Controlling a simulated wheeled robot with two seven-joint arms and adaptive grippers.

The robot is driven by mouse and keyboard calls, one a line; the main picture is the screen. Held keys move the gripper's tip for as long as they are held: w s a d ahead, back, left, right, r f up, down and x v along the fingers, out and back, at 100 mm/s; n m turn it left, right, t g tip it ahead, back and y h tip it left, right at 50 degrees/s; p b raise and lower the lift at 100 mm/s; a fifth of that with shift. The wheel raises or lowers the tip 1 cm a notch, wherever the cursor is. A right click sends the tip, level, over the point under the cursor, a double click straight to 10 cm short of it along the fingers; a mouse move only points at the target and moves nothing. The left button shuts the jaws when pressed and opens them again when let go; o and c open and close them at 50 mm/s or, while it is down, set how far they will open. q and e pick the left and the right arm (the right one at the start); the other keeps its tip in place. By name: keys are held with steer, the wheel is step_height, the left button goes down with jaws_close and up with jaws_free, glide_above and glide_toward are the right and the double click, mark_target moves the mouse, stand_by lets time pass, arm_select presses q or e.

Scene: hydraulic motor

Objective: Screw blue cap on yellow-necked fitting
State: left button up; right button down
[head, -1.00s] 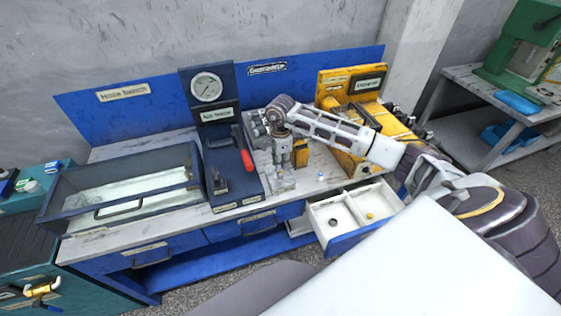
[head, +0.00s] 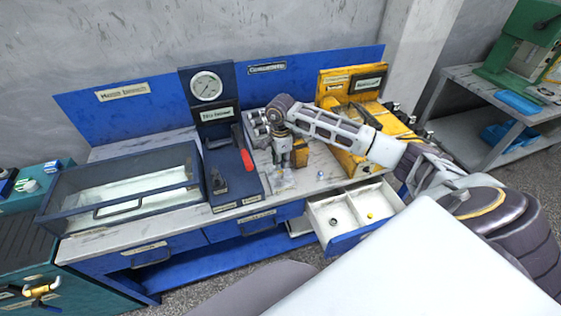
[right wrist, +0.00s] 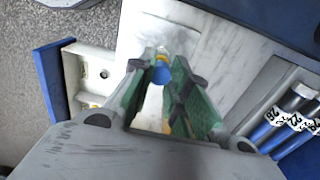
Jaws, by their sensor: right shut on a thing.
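My right gripper (head: 284,166) points down over the bench in the head view. In the right wrist view its green-lined fingers (right wrist: 163,80) are shut on a blue cap (right wrist: 160,73). A pale fitting with a yellowish part (right wrist: 161,52) shows just beyond the fingertips, in line with the cap. In the head view a clear, pale piece (head: 283,181) stands on the bench under the gripper. The fingers hide much of the cap, and I cannot tell how far it sits on the neck. My left gripper is not in view.
An open drawer (head: 352,238) below the bench holds a small yellow piece (head: 370,216) and a dark one. A small bluish piece (head: 320,174) lies right of the gripper. A gauge stand (head: 208,110) is at left, a yellow machine (head: 352,155) at right.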

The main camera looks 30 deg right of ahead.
stand_by(0.5)
steer(key=shift+f+b, duration=0.4)
steer(key=shift+b, duration=0.2)
stand_by(0.9)
steer(key=shift+s+m, duration=0.1)
steer(key=shift+m, duration=0.2)
steer(key=shift+f+m, duration=0.15)
steer(key=shift+m, duration=2.35)
steer(key=shift+s+a+f+m+p, duration=0.1)
steer(key=shift+m+p, duration=0.1)
steer(key=shift+m, duration=1.25)
steer(key=shift+f+m+p, duration=0.1)
steer(key=shift+m+p, duration=0.05)
steer(key=shift+m, duration=1.3)
steer(key=shift+m, duration=0.3)
